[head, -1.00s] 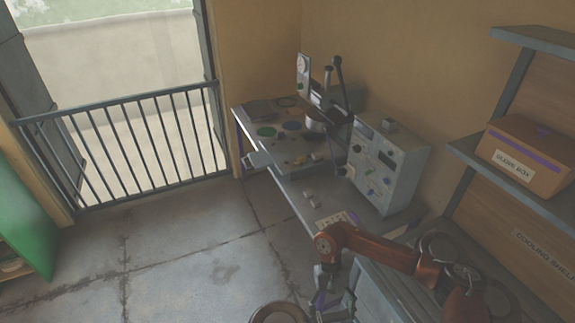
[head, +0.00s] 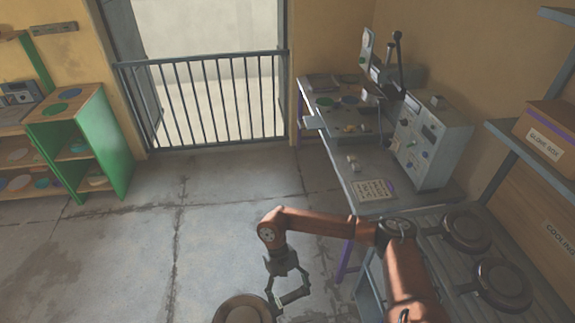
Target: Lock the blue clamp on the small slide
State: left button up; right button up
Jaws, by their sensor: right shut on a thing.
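My right gripper (head: 285,298) hangs low in front of the floor, at the bottom middle of the head view. It is shut on a small dark thing that is too unclear to name. It is well apart from the workbench (head: 375,208). My left gripper is not in view. I cannot make out the blue clamp or the small slide. A press with a dark upright lever (head: 398,60) stands at the back of the bench. Several small pale and yellowish pieces lie in front of it.
A grey control box (head: 432,142) stands on the bench, with a printed card (head: 372,190) near the front. A shelf with a glove box (head: 550,137) is at the right. A green shelf unit (head: 115,145) and a railing (head: 205,100) are at the left and back. The middle floor is clear.

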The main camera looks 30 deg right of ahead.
aim_at(334, 120)
jog(key=u, duration=0.35)
jog(key=k, duration=0.5)
jog(key=u, duration=0.35)
jog(key=i, duration=1.75)
jog(key=z, duration=0.35)
jog(key=i, duration=1.8)
jog(key=z, duration=0.4)
jog(key=i, duration=1.6)
jog(key=z, duration=1)
jog(key=i, duration=1.15)
jog(key=z, duration=1.8)
jog(key=i, duration=0.85)
jog(key=z, duration=0.75)
